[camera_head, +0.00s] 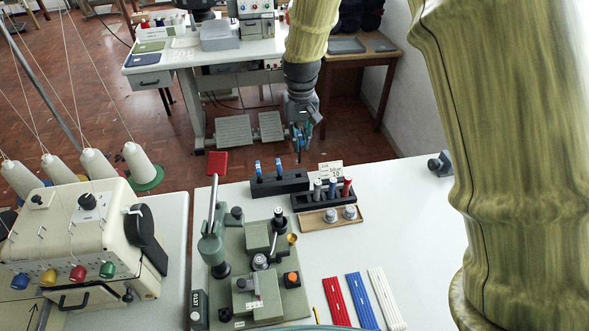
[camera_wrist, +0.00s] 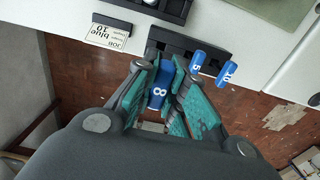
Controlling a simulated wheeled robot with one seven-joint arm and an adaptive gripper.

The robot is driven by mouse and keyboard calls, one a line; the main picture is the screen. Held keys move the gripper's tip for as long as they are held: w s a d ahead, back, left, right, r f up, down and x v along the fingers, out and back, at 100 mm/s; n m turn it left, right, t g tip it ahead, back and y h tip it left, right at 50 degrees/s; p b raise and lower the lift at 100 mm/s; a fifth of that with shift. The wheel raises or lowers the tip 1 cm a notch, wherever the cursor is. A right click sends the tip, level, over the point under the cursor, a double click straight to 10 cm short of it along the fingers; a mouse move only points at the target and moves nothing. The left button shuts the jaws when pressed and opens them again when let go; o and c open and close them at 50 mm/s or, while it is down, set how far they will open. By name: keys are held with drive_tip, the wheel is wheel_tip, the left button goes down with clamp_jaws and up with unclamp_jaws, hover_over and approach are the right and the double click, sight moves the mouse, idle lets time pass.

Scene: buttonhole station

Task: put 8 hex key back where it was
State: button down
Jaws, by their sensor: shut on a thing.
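The 8 hex key shows in the wrist view as a blue handle (camera_wrist: 158,92) marked 8. My gripper (camera_wrist: 165,85) is shut on it, with one teal finger on each side. In the head view my gripper (camera_head: 300,130) is above the far edge of the white table, and a dark shaft points down from it. The black hex key holder (camera_head: 285,185) stands just to the left and below it in that view. Two blue keys stand in the holder, marked 5 (camera_wrist: 197,62) and 10 (camera_wrist: 227,72) in the wrist view. The shaft tip's distance from the holder is unclear.
A black rack (camera_head: 318,202) with grey, blue and red spools stands beside the holder, with a card (camera_head: 330,169) behind it. A wooden tray (camera_head: 315,222) with metal parts lies in front. The green buttonhole machine (camera_head: 255,270) is nearer.

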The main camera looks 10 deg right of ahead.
sight(300, 158)
drive_tip(key=shift+w+r, duration=0.1)
drive_tip(key=shift+s+f, duration=0.2)
drive_tip(key=shift+f, duration=0.1)
wheel_tip(300, 158, down, 5)
drive_tip(key=shift+a+f+p, duration=0.1)
drive_tip(key=shift+f+p, duration=0.1)
drive_tip(key=shift+p, duration=0.7)
drive_tip(key=shift+s+f, duration=0.15)
drive_tip(key=shift+f, duration=0.25)
drive_tip(key=f, duration=0.1)
drive_tip(key=f+p, duration=0.1)
drive_tip(key=f, duration=0.1)
drive_tip(key=shift+w, duration=0.4)
drive_tip(key=shift+s+r, duration=0.2)
drive_tip(key=shift+f, duration=0.15)
drive_tip(key=c, duration=1.5)
unclamp_jaws()
drive_tip(key=shift+w, duration=0.1)
